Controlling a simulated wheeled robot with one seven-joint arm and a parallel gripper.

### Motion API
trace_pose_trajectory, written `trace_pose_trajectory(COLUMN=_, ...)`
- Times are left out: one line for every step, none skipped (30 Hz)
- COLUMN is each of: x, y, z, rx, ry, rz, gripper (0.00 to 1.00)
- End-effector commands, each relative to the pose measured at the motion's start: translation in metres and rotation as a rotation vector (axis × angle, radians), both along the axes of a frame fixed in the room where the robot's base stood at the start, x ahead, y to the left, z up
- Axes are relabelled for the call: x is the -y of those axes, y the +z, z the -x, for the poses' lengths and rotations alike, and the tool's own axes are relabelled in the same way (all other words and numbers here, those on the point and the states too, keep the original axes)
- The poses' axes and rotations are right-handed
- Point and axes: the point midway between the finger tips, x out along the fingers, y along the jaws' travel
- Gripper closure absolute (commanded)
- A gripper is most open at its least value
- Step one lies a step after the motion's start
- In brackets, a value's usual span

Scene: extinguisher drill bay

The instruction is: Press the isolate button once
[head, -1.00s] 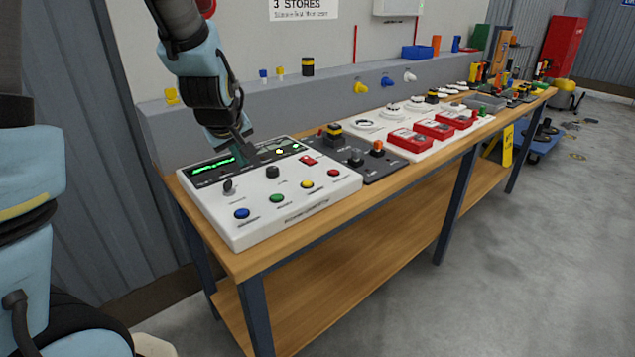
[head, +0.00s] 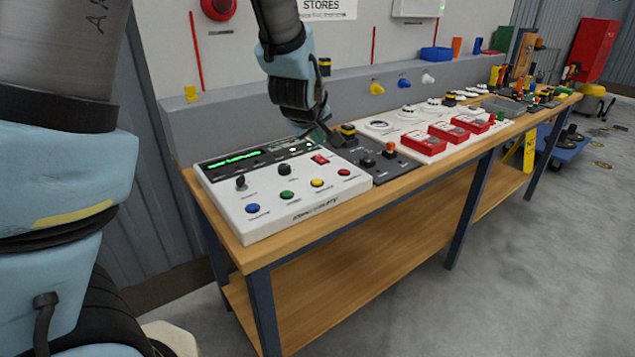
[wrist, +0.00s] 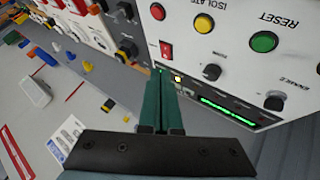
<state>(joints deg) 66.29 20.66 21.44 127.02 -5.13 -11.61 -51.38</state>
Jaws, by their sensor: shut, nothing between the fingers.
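The isolate button is the yellow round button (head: 317,183) on the front row of a white control panel (head: 262,222). In the wrist view the yellow button (wrist: 204,22) has the label ISOLATE beside it. A red button (wrist: 158,11) and a green button (wrist: 263,41) flank it. My gripper (head: 328,142) is above the panel's back right corner, behind the yellow button and apart from it. In the wrist view its green fingers (wrist: 161,78) are together and empty, pointing toward the panel near the red rocker switch (wrist: 166,50).
A black knob (head: 284,169) stands behind the front row. Right of the panel is a dark box with a yellow-and-black button (head: 348,131) and an orange-topped switch (head: 389,148), close to my gripper. Red-topped units (head: 424,143) stand farther right. The bench's front edge is clear.

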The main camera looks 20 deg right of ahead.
Motion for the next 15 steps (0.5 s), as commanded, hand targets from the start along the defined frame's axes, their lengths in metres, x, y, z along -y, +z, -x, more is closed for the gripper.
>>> trace_pose_trajectory(x=0.000, y=-0.004, z=0.000, rx=0.000, ry=0.000, rz=-0.001, gripper=1.00)
trace_pose_trajectory(x=0.000, y=-0.006, z=0.000, rx=-0.001, ry=-0.001, rz=-0.001, gripper=1.00)
trace_pose_trajectory(x=0.000, y=-0.009, z=0.000, rx=-0.001, ry=-0.001, rz=-0.001, gripper=1.00)
trace_pose_trajectory(x=0.000, y=-0.012, z=0.000, rx=0.000, ry=-0.001, rz=-0.002, gripper=1.00)
trace_pose_trajectory(x=0.000, y=-0.015, z=0.000, rx=0.000, ry=-0.001, rz=-0.002, gripper=1.00)
trace_pose_trajectory(x=0.000, y=-0.019, z=0.000, rx=-0.001, ry=-0.001, rz=-0.003, gripper=1.00)
trace_pose_trajectory(x=0.000, y=-0.022, z=0.000, rx=-0.001, ry=0.000, rz=-0.002, gripper=1.00)
trace_pose_trajectory(x=0.000, y=-0.026, z=0.000, rx=-0.001, ry=0.000, rz=-0.002, gripper=1.00)
trace_pose_trajectory(x=0.000, y=-0.032, z=0.000, rx=-0.001, ry=0.000, rz=-0.002, gripper=1.00)
trace_pose_trajectory(x=0.000, y=-0.036, z=0.000, rx=-0.001, ry=-0.001, rz=-0.003, gripper=1.00)
trace_pose_trajectory(x=0.000, y=-0.040, z=0.000, rx=0.000, ry=-0.001, rz=-0.002, gripper=1.00)
trace_pose_trajectory(x=0.000, y=-0.046, z=0.000, rx=0.000, ry=-0.001, rz=-0.002, gripper=1.00)
trace_pose_trajectory(x=0.000, y=-0.050, z=0.000, rx=0.000, ry=-0.001, rz=-0.002, gripper=1.00)
trace_pose_trajectory(x=0.000, y=-0.054, z=0.000, rx=-0.001, ry=-0.001, rz=-0.001, gripper=1.00)
trace_pose_trajectory(x=0.000, y=-0.060, z=0.000, rx=-0.001, ry=-0.001, rz=-0.003, gripper=1.00)
